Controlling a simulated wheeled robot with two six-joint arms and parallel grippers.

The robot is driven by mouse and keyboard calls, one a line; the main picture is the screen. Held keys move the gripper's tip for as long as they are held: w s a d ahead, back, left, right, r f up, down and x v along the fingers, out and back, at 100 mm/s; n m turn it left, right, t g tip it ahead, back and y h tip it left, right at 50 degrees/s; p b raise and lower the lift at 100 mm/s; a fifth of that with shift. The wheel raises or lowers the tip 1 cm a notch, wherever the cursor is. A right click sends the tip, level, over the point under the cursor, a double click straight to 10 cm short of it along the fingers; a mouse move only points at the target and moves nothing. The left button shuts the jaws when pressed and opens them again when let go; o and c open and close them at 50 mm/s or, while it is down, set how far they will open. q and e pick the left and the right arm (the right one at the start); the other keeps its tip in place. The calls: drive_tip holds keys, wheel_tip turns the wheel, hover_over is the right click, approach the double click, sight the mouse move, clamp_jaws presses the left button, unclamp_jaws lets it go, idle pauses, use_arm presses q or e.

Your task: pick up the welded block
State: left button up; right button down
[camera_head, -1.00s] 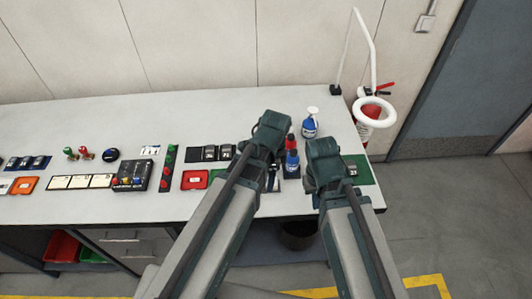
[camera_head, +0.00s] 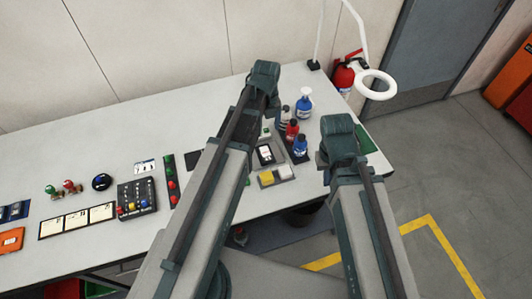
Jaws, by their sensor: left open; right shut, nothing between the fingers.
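I cannot make out a welded block for certain. Between my two arms, a small grey fixture with a yellow piece (camera_head: 266,178) and a pale piece (camera_head: 284,172) sits on the bench (camera_head: 110,130). Just behind it is a dark device with a white face (camera_head: 265,153). My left arm reaches up over the bench to the left of these. My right arm reaches over the bench's right end. The fingers of both grippers are hidden behind my arm links, so I see nothing held.
A black button box (camera_head: 137,199) and three cards (camera_head: 78,221) lie left. A white ring lamp (camera_head: 375,84) overhangs the right end.

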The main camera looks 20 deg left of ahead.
use_arm(q)
drive_tip(key=b, duration=0.8)
hover_over(266, 153)
drive_tip(key=shift+w+f, duration=0.15)
drive_tip(key=shift+f, duration=4.15)
drive_tip(key=shift+f+b, duration=0.1)
drive_tip(key=shift+b, duration=0.2)
wheel_tip(266, 153, down, 5)
drive_tip(key=b, duration=0.5)
drive_tip(key=shift+a, duration=0.1)
clamp_jaws()
